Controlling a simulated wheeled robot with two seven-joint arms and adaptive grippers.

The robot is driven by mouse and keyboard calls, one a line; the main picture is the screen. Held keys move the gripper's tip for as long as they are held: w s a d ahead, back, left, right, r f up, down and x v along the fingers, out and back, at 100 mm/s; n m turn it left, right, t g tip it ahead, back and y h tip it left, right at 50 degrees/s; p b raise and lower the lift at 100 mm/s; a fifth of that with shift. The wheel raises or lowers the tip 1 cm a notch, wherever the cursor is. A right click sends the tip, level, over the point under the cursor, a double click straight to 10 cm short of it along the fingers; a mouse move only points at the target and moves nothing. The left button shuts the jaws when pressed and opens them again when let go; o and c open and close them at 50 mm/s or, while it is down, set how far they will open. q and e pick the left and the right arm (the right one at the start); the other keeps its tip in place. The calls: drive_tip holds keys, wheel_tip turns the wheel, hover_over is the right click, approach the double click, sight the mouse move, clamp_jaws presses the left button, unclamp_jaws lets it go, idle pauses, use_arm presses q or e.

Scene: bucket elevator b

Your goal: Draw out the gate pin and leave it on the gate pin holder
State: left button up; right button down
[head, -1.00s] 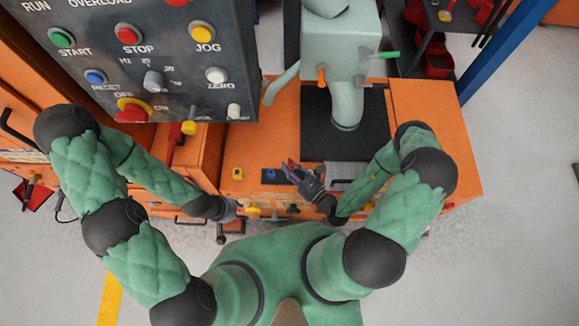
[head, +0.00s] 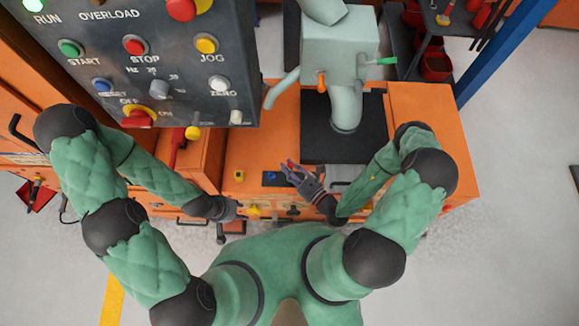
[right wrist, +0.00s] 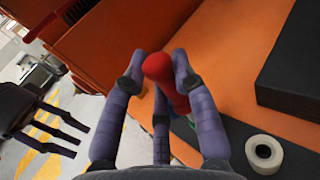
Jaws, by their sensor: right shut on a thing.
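My right gripper (head: 291,172) is shut on a red-handled thing (head: 292,164) above the front part of the orange bench. In the right wrist view, the red handle (right wrist: 158,68) has a rounded end and sits between the purple-grey fingers. Its lower end is hidden by the fingers, and I cannot tell for sure whether it is the gate pin. A dark plate with a blue piece (head: 270,175) lies left of the right gripper; I cannot tell if it is the gate pin holder. My left gripper (head: 238,211) is at the bench's front edge, and its fingers (right wrist: 58,130) are spread and empty.
The pale green machine (head: 338,55), with an orange handle (head: 321,81) and a green handle (head: 386,61), stands on a black base (head: 320,140). A control panel (head: 130,65) rises at upper left. A white roll (right wrist: 264,153) lies right of the fingers. A yellow piece (head: 239,175) is left.

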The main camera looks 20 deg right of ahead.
sight(289, 165)
use_arm(q)
drive_tip(key=shift+r+p, duration=1.45)
drive_tip(key=shift+r, duration=0.1)
use_arm(e)
drive_tip(key=shift+d+r, duration=0.1)
drive_tip(key=shift+r, duration=1.55)
use_arm(q)
drive_tip(key=shift+r, duration=0.1)
use_arm(e)
wheel_tip(289, 165, up, 4)
drive_tip(key=p, duration=0.4)
use_arm(q)
wheel_tip(289, 165, up, 4)
drive_tip(key=shift+f, duration=0.1)
drive_tip(key=shift+a+f, duration=0.1)
use_arm(e)
drive_tip(key=shift+w+f, duration=0.1)
drive_tip(key=shift+w, duration=0.05)
